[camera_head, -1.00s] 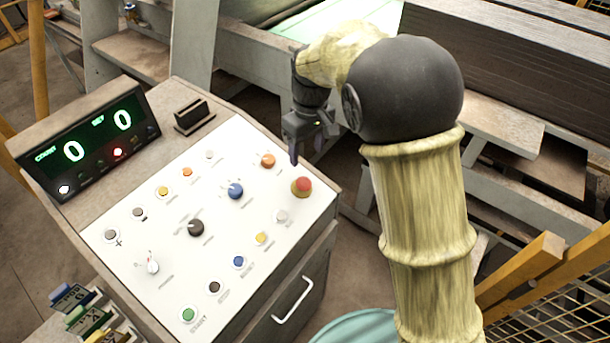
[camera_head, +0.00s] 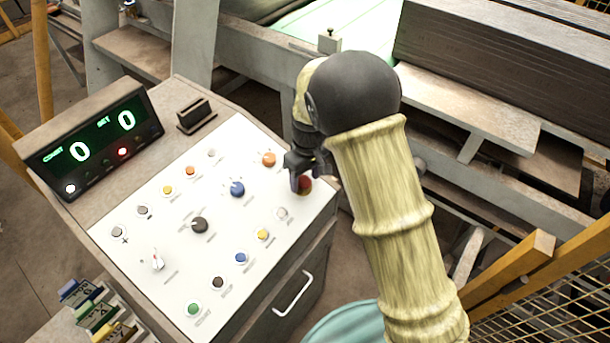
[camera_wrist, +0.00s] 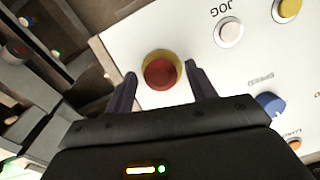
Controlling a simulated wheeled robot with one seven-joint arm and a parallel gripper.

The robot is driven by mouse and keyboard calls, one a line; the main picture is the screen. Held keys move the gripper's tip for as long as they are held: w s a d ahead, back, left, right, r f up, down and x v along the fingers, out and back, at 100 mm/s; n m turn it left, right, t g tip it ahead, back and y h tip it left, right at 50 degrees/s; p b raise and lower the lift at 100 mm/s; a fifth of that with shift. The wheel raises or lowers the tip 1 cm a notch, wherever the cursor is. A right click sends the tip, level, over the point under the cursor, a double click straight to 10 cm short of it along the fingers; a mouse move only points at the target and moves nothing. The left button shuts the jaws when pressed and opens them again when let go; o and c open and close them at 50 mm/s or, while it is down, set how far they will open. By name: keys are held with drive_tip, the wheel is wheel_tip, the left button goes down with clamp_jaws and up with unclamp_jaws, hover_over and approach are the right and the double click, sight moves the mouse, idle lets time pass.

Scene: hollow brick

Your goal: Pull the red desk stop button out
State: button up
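The red stop button (camera_head: 305,185) sits at the right edge of the white desk panel (camera_head: 150,215). It is partly hidden by my gripper (camera_head: 302,182) in the head view. In the wrist view the red button (camera_wrist: 160,73) has a yellow collar around it. It lies between the two dark fingers of my gripper (camera_wrist: 160,82), one on each side. The fingers are open, with a visible gap between each finger and the button.
An orange button (camera_head: 268,159) and a blue knob (camera_head: 237,188) are close on the panel. In the wrist view a white JOG button (camera_wrist: 229,33) is near the right finger. A grey machine frame (camera_head: 480,115) stands behind my arm.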

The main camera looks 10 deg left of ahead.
sight(309, 179)
clamp_jaws()
drive_tip(key=shift+d+r, duration=0.1)
drive_tip(key=shift+r, duration=0.55)
drive_tip(key=shift+c, duration=1.4)
unclamp_jaws()
drive_tip(key=shift+w, duration=0.1)
drive_tip(key=o, duration=0.5)
drive_tip(key=shift+c, duration=0.2)
wheel_tip(309, 179, up, 17)
drive_tip(key=b, duration=0.3)
drive_tip(key=shift+w+d+r+b, duration=0.2)
drive_tip(key=shift+w+d+b, duration=0.1)
drive_tip(key=shift+w+b, duration=0.1)
